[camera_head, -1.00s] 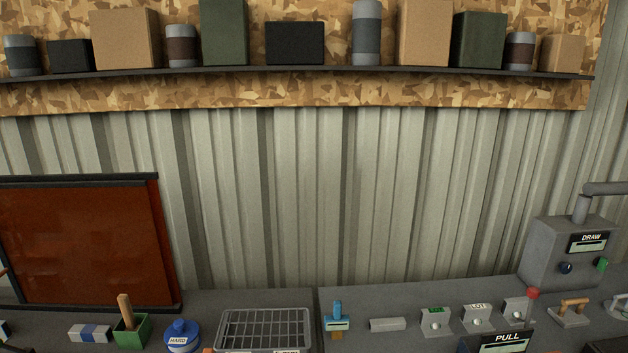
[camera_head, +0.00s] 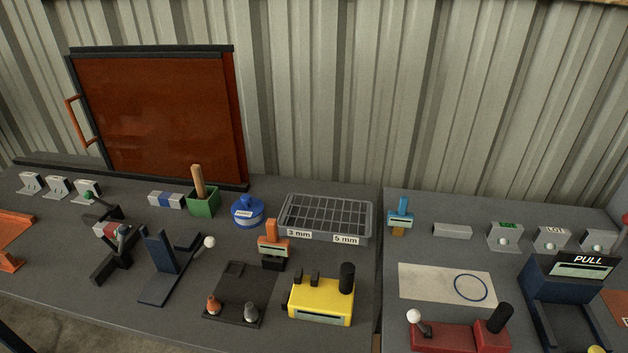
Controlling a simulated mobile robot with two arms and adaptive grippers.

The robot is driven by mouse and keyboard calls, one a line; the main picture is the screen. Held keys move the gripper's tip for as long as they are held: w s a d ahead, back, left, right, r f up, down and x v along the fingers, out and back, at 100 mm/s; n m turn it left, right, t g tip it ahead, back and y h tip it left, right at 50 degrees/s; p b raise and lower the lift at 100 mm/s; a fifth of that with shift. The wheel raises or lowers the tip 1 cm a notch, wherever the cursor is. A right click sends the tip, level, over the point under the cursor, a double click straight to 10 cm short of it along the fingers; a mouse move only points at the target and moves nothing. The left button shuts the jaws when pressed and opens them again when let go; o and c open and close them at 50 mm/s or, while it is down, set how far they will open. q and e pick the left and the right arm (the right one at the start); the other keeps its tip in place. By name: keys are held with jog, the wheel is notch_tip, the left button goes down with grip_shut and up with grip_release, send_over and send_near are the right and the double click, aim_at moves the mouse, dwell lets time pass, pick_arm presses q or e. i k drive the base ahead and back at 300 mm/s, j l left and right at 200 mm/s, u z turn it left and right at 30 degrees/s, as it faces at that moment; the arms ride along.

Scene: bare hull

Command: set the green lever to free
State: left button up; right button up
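A lever with a green knob (camera_head: 88,196) stands at the left of the bench, in front of the small grey blocks. Its dark arm and bracket lead right and toward me. A second lever with a dark teal knob (camera_head: 123,230) stands just in front of it, on a dark base beside a red and white piece. No "free" marking is readable on either. Neither of my grippers is in view.
A dark blue upright stand (camera_head: 160,261) with a white-knobbed rod is right of the levers. An orange-brown panel (camera_head: 155,115) stands behind. A green box (camera_head: 203,203), blue pot (camera_head: 247,211), grey compartment tray (camera_head: 372,221) and yellow device (camera_head: 322,301) crowd the middle.

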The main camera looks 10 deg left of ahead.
aim_at(88, 194)
jog(key=u, duration=1.75)
